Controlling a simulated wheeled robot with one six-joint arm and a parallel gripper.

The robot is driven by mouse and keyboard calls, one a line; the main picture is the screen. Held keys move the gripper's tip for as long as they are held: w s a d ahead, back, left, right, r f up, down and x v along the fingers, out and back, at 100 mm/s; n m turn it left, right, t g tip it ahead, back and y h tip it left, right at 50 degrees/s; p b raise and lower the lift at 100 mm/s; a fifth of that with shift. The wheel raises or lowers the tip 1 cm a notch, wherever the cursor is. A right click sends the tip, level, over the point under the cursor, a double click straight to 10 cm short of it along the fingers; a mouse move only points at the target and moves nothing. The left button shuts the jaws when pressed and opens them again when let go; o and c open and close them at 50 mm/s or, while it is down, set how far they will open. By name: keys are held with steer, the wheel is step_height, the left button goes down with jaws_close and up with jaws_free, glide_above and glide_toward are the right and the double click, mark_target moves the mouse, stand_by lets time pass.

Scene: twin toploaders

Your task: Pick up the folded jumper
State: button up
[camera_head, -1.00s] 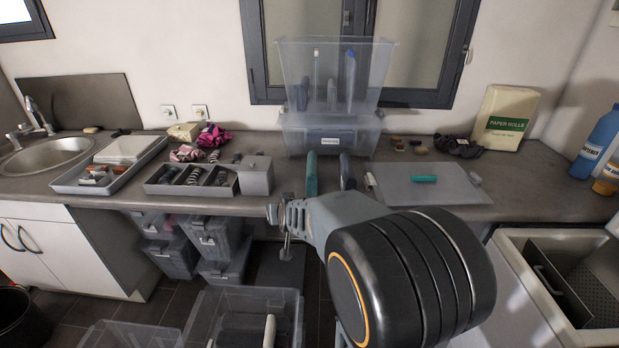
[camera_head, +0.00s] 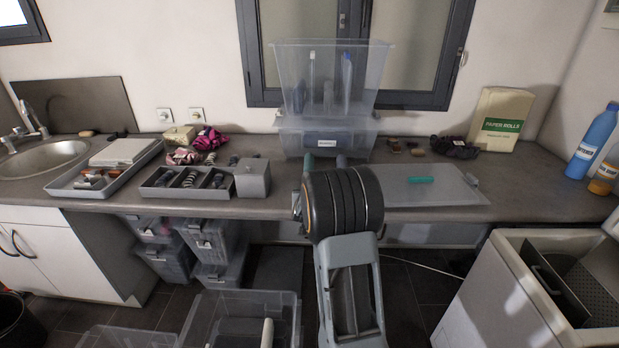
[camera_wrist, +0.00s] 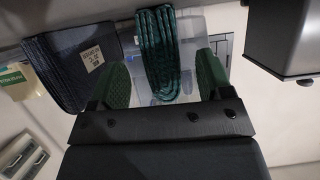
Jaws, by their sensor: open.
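In the wrist view a teal, ribbed, folded knit (camera_wrist: 158,50), which looks like the folded jumper, shows ahead, between my finger lines. My gripper (camera_wrist: 163,80) is open, one green finger on each side of the view. No contact with the knit is visible, and the depth between them is hard to tell. A dark navy textured bundle (camera_wrist: 55,75) with a pale label lies left of the knit. In the head view my gripper (camera_head: 325,161) points at the counter in front of the clear tubs. I cannot make out the knit there; my wrist probably hides it.
Stacked clear tubs (camera_head: 325,140) stand behind my gripper. A grey box (camera_head: 253,178) and a divided tray (camera_head: 160,192) are to the left. A grey board (camera_head: 440,190) with a teal item lies right. The paper rolls pack (camera_head: 500,118) stands at the back right.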

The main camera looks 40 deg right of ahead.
steer(key=shift+p+x, duration=0.5)
steer(key=shift+x, duration=2.05)
steer(key=c, duration=1.2)
